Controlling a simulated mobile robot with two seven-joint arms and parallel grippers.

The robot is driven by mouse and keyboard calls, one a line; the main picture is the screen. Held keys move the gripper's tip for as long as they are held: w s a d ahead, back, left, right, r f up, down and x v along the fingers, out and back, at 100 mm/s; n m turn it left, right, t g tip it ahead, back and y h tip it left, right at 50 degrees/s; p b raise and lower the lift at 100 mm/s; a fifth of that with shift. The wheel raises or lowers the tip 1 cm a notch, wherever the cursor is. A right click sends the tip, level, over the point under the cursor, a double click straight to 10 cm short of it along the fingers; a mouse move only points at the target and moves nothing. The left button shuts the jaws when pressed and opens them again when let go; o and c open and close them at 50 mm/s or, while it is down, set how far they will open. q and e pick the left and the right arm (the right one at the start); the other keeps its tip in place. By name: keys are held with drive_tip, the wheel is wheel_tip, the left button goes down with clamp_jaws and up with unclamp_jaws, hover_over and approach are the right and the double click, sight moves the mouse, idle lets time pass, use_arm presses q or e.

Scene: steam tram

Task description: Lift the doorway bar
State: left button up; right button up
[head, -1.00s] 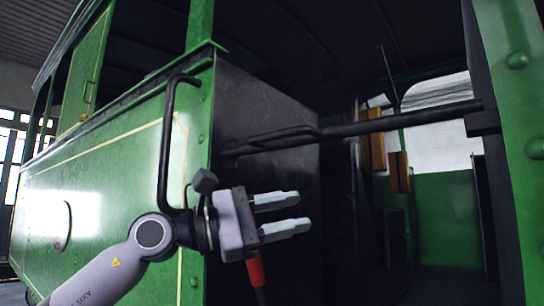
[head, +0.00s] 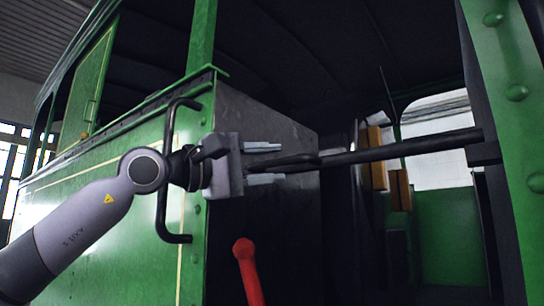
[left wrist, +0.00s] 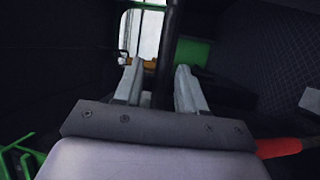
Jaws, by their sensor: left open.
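The doorway bar (head: 400,149) is a dark metal rod across the tram's doorway, close to level, with a looped handle part near its left end. Its right end rests at a dark bracket (head: 484,150) on the green door post. My left gripper (head: 265,163) is open at the bar's left part, one finger above it and one below. In the left wrist view the bar (left wrist: 170,50) runs between the two open fingers (left wrist: 160,88). I cannot tell whether the fingers touch it. The bar's left end is hidden behind the gripper. My right gripper is not in view.
A curved black handrail (head: 165,190) stands on the green side panel, close behind my left wrist. A red-handled lever (head: 248,270) rises below the gripper; its red part also shows in the left wrist view (left wrist: 278,147). The cab beyond the bar is dark and open.

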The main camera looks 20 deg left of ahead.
use_arm(q)
drive_tip(key=shift+w+d, duration=0.35)
drive_tip(key=shift+w, duration=0.05)
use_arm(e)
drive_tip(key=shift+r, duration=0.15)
use_arm(q)
clamp_jaws()
drive_tip(key=shift+r, duration=0.15)
